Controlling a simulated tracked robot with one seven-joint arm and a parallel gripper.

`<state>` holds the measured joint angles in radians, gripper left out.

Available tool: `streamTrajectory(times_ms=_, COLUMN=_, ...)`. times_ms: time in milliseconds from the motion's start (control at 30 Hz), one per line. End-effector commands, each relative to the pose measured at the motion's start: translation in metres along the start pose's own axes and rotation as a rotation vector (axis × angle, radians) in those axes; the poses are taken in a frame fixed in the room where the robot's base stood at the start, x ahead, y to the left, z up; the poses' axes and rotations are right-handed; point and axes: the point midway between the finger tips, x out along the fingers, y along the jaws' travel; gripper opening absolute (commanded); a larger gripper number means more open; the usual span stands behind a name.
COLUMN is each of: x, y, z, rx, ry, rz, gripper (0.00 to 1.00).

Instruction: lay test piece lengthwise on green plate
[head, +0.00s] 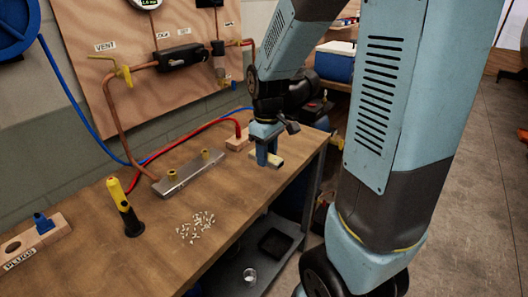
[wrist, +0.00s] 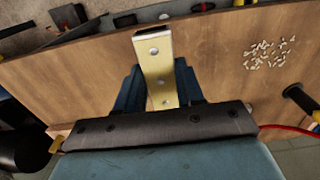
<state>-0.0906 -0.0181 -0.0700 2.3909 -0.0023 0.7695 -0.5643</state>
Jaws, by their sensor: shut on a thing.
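My gripper (head: 267,154) is over the right part of the wooden bench, low near its top, and shut on the test piece. The test piece is a flat, pale yellow metal strip (head: 273,161) with several round holes and a dark far end. In the wrist view, the strip (wrist: 154,60) stands out lengthwise from between the dark blue fingers of my gripper (wrist: 158,85). I cannot tell whether it touches the bench. I cannot make out a green plate in either view.
On the bench (head: 150,240) are a grey metal bar with yellow fittings (head: 188,174), a yellow-black tool standing upright (head: 124,205), scattered small pale pieces (head: 196,226) and a wooden block marked PLUGS (head: 35,243). Red and blue hoses run along the back.

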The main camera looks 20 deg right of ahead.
Motion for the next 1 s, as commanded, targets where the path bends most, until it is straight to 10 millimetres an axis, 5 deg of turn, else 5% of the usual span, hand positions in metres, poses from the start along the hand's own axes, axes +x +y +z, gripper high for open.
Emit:
streamTrajectory(times_ms=400, x=-0.017, y=-0.022, z=0.029, rx=0.0, ry=0.002, rz=0.001, gripper=0.02)
streamTrajectory(times_ms=1000, x=-0.018, y=-0.026, z=0.03, rx=-0.006, ry=0.001, rz=0.0, gripper=0.02)
